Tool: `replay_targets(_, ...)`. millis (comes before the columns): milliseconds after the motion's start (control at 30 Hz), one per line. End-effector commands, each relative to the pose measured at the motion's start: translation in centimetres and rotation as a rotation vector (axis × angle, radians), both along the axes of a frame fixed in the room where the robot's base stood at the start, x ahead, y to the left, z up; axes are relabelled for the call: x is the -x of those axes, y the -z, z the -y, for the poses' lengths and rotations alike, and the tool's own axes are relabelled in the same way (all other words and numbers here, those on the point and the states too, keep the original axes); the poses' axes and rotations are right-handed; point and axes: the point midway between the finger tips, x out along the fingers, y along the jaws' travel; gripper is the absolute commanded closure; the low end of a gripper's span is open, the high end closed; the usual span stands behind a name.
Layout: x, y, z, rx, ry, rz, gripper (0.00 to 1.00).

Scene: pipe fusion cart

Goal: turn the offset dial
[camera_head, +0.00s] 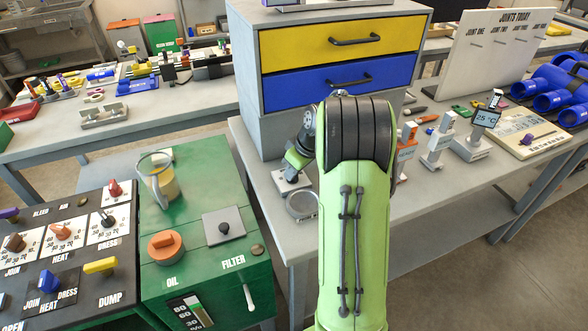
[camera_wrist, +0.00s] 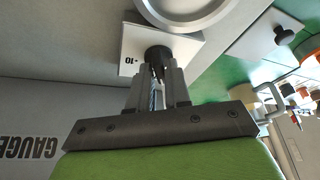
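The offset dial shows in the wrist view as a dark round knob (camera_wrist: 158,54) on a pale square plate (camera_wrist: 190,48) with a "10" mark. In the head view the plate (camera_head: 288,183) lies on the grey bench, left of my arm. My gripper (camera_wrist: 160,74) has its two fingertips right at the knob, one to each side, with a narrow gap between the fingers. I cannot tell whether they press on it. In the head view my gripper (camera_head: 297,164) is above the plate, and the knob is mostly hidden by it.
A round gauge (camera_head: 302,205) sits beside the plate. A drawer cabinet (camera_head: 277,112) stands close behind. The green filter box (camera_head: 180,218) with its black knob (camera_head: 224,227) is at the left. Small display stands (camera_head: 437,143) are right of my arm.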

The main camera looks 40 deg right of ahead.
Motion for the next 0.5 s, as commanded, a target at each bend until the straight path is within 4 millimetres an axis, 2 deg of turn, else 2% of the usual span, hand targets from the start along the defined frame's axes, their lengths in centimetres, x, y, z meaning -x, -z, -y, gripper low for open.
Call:
replay_targets(33,0.0,0.0,0.0,0.0,0.0,0.0,0.74)
replay_targets(100,0.0,0.0,0.0,0.0,0.001,0.0,0.64)
replay_targets(367,0.0,-0.1,0.0,-0.001,0.002,0.0,0.64)
replay_targets(500,0.6,-1.7,0.2,0.002,0.004,0.0,0.64)
